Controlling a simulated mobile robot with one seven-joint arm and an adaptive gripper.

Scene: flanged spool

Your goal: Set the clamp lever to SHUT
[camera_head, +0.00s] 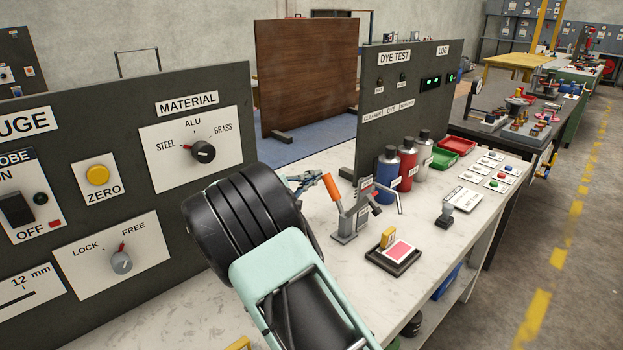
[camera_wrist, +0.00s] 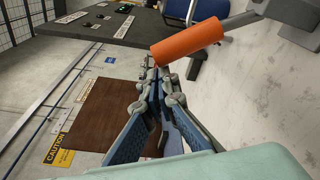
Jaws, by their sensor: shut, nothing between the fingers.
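The clamp lever has an orange handle (camera_head: 331,187) that stands up, tilted to the left, above a grey clamp base (camera_head: 350,228) on the white bench. A small label plate on the clamp is too small to read. My gripper (camera_head: 318,178) is just left of the handle, near its upper end. In the wrist view the orange handle (camera_wrist: 187,41) lies across and just beyond the blue-grey fingertips (camera_wrist: 152,68). The fingers are together with nothing between them. I cannot tell whether they touch the handle.
A tray with a red pad (camera_head: 397,251) sits in front of the clamp. Blue, red and grey bottles (camera_head: 407,165) stand behind it by the dark DYE TEST panel (camera_head: 420,95). A dark panel with dials (camera_head: 125,180) stands at left. The bench between is mostly clear.

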